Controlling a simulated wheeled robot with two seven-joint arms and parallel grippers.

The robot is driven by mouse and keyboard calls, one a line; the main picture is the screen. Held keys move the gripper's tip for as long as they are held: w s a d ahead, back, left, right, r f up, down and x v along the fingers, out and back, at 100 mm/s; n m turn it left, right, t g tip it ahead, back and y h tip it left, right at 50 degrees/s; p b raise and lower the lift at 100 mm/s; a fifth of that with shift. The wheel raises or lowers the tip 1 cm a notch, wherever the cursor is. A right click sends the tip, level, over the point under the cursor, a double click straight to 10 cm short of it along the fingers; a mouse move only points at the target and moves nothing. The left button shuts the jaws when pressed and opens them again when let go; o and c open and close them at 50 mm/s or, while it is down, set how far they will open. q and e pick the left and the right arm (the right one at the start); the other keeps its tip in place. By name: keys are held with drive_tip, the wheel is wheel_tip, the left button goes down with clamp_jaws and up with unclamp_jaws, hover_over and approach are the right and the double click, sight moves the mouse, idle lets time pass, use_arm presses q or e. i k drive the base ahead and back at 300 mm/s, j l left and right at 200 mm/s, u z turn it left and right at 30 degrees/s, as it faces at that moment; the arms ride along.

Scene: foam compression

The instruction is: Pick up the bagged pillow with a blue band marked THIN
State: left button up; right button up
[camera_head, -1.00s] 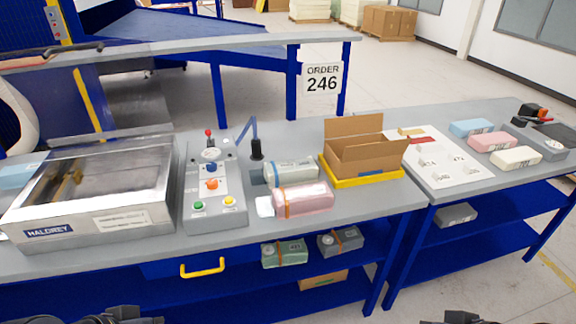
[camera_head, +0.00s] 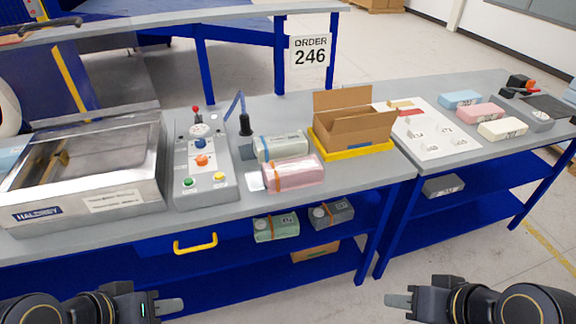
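A pale grey-green bagged pillow (camera_head: 285,145) lies on the bench behind a pink bagged pillow (camera_head: 295,173). A thin bluish band seems to cross its left part; any word on it is too small to read. The pink one has an orange band and partly hides the pale one's front. My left gripper (camera_head: 172,305) is at the bottom left, in front of the bench and well apart from the bags. My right gripper (camera_head: 397,301) is at the bottom right, also apart from everything. Both are seen edge-on, so their finger openings cannot be judged; neither shows anything held.
A control box (camera_head: 203,178) and a steel machine (camera_head: 85,195) stand left of the bags. An open carton (camera_head: 352,132) in a yellow tray stands right. A green bag (camera_head: 276,228) and a grey bag (camera_head: 331,214) lie on the lower shelf. A yellow handle (camera_head: 195,244) juts out.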

sight(265, 149)
drive_tip(key=i+j+u, duration=0.1)
drive_tip(key=i+u, duration=0.6)
drive_tip(key=i+l+u, duration=0.1)
drive_tip(key=i+u, duration=0.3)
drive_tip(key=k, duration=0.1)
